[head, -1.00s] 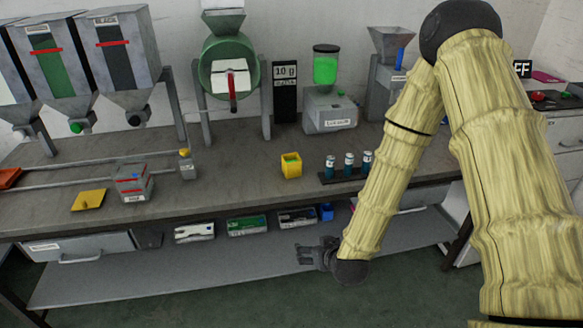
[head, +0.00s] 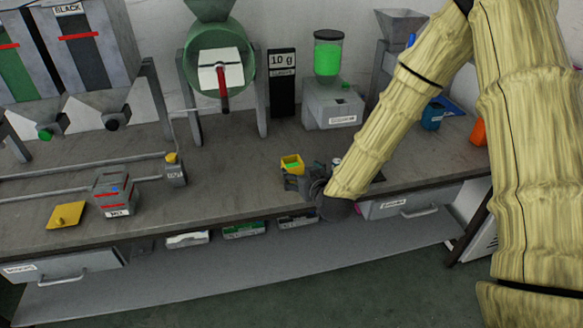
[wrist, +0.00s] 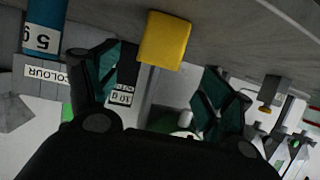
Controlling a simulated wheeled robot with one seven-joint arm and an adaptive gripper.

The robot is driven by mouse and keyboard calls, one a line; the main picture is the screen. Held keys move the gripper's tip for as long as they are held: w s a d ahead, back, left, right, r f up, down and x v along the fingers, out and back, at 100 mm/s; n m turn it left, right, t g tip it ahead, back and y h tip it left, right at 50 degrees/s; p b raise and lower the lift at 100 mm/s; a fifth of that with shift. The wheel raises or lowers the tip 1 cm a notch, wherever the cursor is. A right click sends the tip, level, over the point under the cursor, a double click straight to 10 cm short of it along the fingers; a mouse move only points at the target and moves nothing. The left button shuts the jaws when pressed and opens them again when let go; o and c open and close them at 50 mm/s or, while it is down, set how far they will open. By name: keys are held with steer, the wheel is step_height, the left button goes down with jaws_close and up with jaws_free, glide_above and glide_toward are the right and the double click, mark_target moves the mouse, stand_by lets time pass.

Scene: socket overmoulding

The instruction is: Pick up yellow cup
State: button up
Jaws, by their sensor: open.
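The yellow cup (head: 291,164) stands on the table, with something green inside it. In the head view my gripper (head: 293,183) is just in front of the cup, partly covering its lower part. In the wrist view, which is upside down, the yellow cup (wrist: 165,40) is ahead of the fingers. My gripper (wrist: 160,88) is open there, with the cup roughly between and beyond its two fingertips. I see no contact between the fingers and the cup.
A grey dispenser with a green container (head: 328,58) and a black scale sign (head: 282,80) stand behind. A yellow lid (head: 66,215) and a grey-red box (head: 115,193) lie at left.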

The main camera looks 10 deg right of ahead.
mark_target(295, 168)
steer(key=x, duration=0.3)
steer(key=shift+w+f, duration=0.15)
steer(key=shift+w, duration=0.1)
steer(key=shift+p+x, duration=1.05)
steer(key=shift+x, duration=1.7)
steer(key=c, duration=1.1)
